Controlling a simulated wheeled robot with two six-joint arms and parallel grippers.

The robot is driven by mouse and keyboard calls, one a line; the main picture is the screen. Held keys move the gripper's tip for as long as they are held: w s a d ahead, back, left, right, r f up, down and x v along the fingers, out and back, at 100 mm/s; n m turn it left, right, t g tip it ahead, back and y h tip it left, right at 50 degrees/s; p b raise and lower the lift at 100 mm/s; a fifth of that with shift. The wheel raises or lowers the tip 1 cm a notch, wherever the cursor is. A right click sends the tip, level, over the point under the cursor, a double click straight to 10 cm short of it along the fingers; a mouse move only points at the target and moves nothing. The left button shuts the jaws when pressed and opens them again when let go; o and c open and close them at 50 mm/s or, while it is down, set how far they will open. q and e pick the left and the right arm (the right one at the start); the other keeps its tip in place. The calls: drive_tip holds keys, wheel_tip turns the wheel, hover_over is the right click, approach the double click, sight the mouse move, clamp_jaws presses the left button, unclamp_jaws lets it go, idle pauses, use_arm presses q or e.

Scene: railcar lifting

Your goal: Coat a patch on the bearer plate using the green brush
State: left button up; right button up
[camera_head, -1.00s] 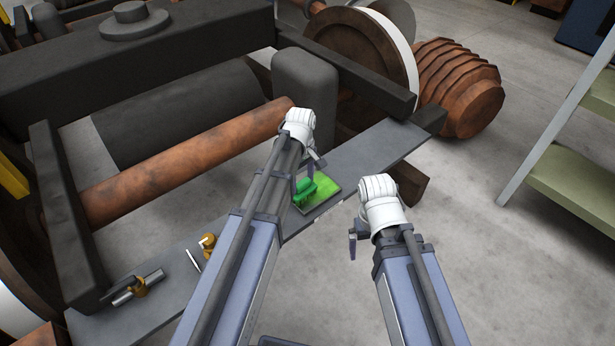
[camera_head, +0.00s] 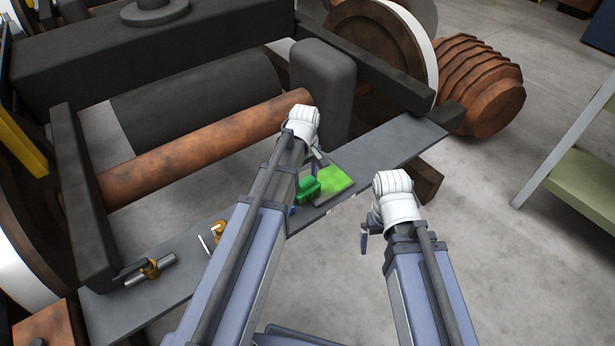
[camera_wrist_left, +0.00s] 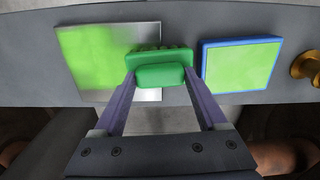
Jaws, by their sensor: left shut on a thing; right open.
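My left gripper (camera_head: 306,187) is shut on the green brush (camera_wrist_left: 160,72), which also shows in the head view (camera_head: 309,191). A square metal plate (camera_wrist_left: 149,36) carries a bright green patch (camera_wrist_left: 92,55) over much of its face, with bare silver along the brush side. The brush overlaps that side; I cannot tell whether its bristles touch. A blue-rimmed green pad (camera_wrist_left: 241,64) lies on the brush's other side in the wrist view, mostly hidden by my left arm in the head view. My right gripper (camera_head: 364,240) is open and empty, over the floor side.
The square plate and pad lie on a long dark grey beam (camera_head: 400,149). A rusty shaft (camera_head: 205,145), dark frame and wheel (camera_head: 385,50) stand behind. A shelf rack (camera_head: 580,185) is at right; open floor lies in front.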

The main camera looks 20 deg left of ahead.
use_arm(q)
drive_tip(key=shift+w+a, duration=0.7)
drive_tip(key=shift+a, duration=0.25)
drive_tip(key=shift+w+d, duration=0.1)
drive_tip(key=shift+w+d, duration=1.15)
drive_tip(key=shift+w, duration=0.25)
drive_tip(key=shift+w, duration=0.1)
drive_tip(key=shift+w+d, duration=1.15)
drive_tip(key=shift+w, duration=0.3)
drive_tip(key=shift+w+d, duration=0.1)
drive_tip(key=shift+w+d, duration=1.1)
drive_tip(key=shift+w, duration=0.25)
